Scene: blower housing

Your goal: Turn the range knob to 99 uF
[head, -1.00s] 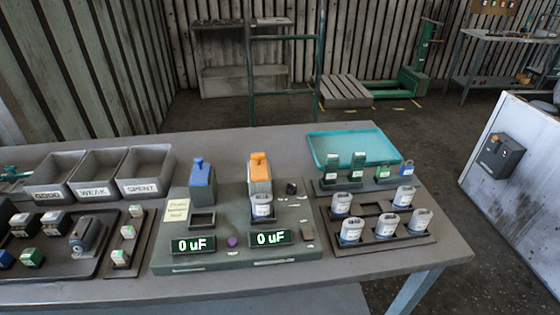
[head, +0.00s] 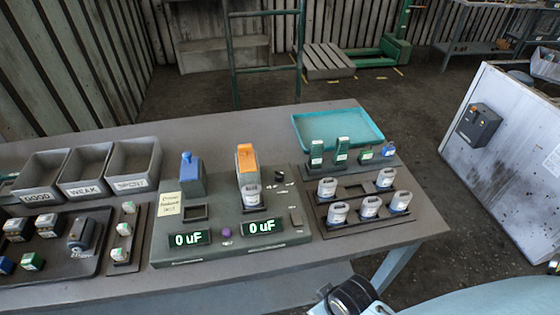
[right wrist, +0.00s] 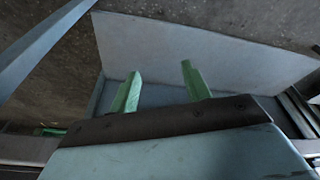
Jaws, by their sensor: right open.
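The grey tester (head: 230,247) stands on the bench in the head view. A small black knob (head: 279,177) with pale marks around it sits at its back right; its setting is too small to read. A white capacitor (head: 252,197) stands upright in front of the orange-topped post (head: 246,160). My right gripper (right wrist: 160,85) is open and empty in the right wrist view, its green fingers apart. My right arm shows at the lower right of the head view, away from the knob. My left gripper is out of view.
Right of the tester, a rack (head: 345,222) holds several white capacitors, with green and blue parts behind it. A teal tray (head: 376,141) lies at the back right. Bins marked GOOD, WEAK and SPENT (head: 135,165) stand at the left. A purple button (head: 226,232) sits between the displays.

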